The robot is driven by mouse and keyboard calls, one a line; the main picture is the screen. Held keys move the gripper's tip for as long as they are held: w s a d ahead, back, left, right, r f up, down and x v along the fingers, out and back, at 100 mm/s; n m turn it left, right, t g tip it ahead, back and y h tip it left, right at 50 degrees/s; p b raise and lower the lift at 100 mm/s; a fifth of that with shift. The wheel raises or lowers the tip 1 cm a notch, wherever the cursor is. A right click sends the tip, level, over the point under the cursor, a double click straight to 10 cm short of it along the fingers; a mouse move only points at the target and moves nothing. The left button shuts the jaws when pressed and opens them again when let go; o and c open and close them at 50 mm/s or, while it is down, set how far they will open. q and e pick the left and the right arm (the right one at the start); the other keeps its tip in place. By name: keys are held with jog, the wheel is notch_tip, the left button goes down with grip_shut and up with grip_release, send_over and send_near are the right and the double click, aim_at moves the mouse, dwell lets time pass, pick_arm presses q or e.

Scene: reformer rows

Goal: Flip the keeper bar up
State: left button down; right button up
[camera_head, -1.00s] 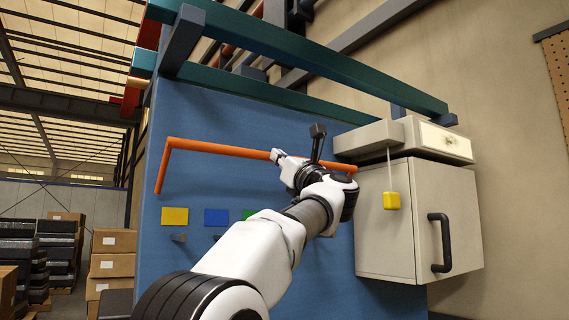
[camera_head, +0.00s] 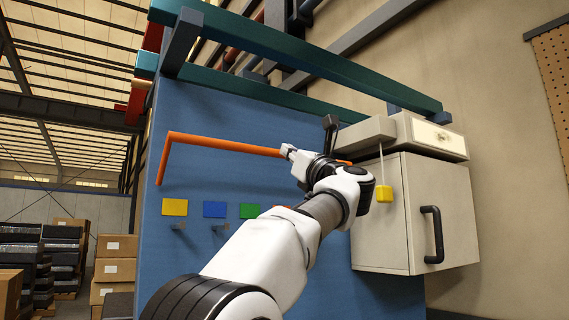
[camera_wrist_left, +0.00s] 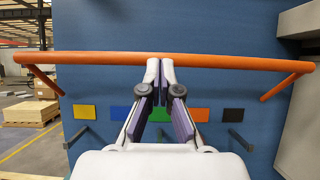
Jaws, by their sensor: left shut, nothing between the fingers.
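The keeper bar (camera_head: 220,144) is a long orange rod across the blue panel, with a bent arm at its left end in the head view. In the left wrist view the bar (camera_wrist_left: 95,58) spans nearly the full width, and an arm at each end runs toward the panel. My left gripper (camera_head: 287,150) is shut and empty at the bar. In the wrist view its fingertips (camera_wrist_left: 160,62) overlap the middle of the bar and hide a short piece. Whether they touch it is unclear. My arm covers the bar's right part in the head view. My right gripper is out of view.
The blue panel (camera_head: 240,112) carries a row of coloured squares, including a yellow one (camera_head: 174,207), with small hooks below. A beige cabinet (camera_head: 382,232) with a black handle (camera_head: 434,236) stands right. Boxes are stacked at left.

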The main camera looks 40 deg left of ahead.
pick_arm(q)
jog(key=s+d+b, duration=0.1)
jog(key=s+d, duration=0.1)
jog(key=d, duration=0.4)
jog(key=shift+s+d+r, duration=0.35)
jog(key=shift+s+r, duration=0.05)
jog(key=shift+r, duration=0.05)
